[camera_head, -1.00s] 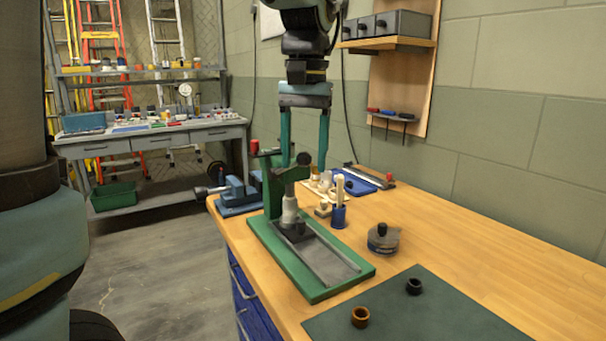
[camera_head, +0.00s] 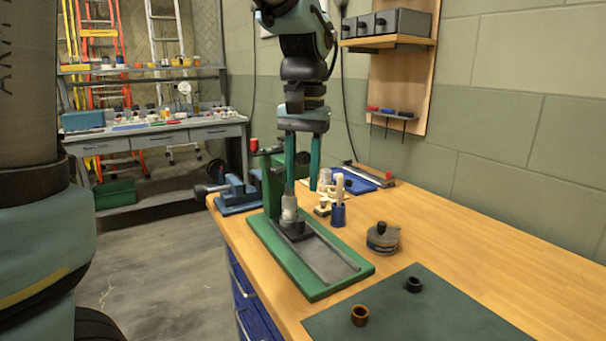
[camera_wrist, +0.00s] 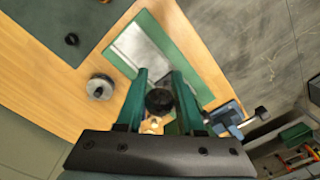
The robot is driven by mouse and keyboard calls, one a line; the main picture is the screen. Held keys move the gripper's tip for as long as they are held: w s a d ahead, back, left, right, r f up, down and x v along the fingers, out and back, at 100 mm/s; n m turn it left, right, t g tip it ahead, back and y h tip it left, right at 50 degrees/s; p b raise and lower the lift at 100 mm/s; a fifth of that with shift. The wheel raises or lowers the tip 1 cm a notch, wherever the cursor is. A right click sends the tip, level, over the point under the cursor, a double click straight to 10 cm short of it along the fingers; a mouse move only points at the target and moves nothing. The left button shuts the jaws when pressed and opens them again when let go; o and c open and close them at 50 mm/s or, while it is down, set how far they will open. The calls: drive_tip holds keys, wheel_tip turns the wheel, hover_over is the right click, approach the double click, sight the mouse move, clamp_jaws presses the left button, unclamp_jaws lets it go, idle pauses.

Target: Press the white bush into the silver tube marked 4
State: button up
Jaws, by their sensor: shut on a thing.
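My gripper (camera_head: 302,188) points down at the green arbor press (camera_head: 270,185) and is shut on the dark ball knob of its lever. The knob (camera_wrist: 159,101) shows between the green fingers in the wrist view. Below, a silver tube (camera_head: 290,212) stands upright on a dark block (camera_head: 292,231) on the press's green base. Its mark cannot be read. I cannot make out the white bush; the top of the tube is close to the press and my fingers.
A blue cup (camera_head: 338,216) with a pale stick, a round tin (camera_head: 383,240) and a blue vise (camera_head: 236,194) stand around the press. A brown ring (camera_head: 359,315) and a black ring (camera_head: 413,284) lie on the dark green mat (camera_head: 430,315).

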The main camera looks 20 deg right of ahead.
clamp_jaws()
idle(0.8)
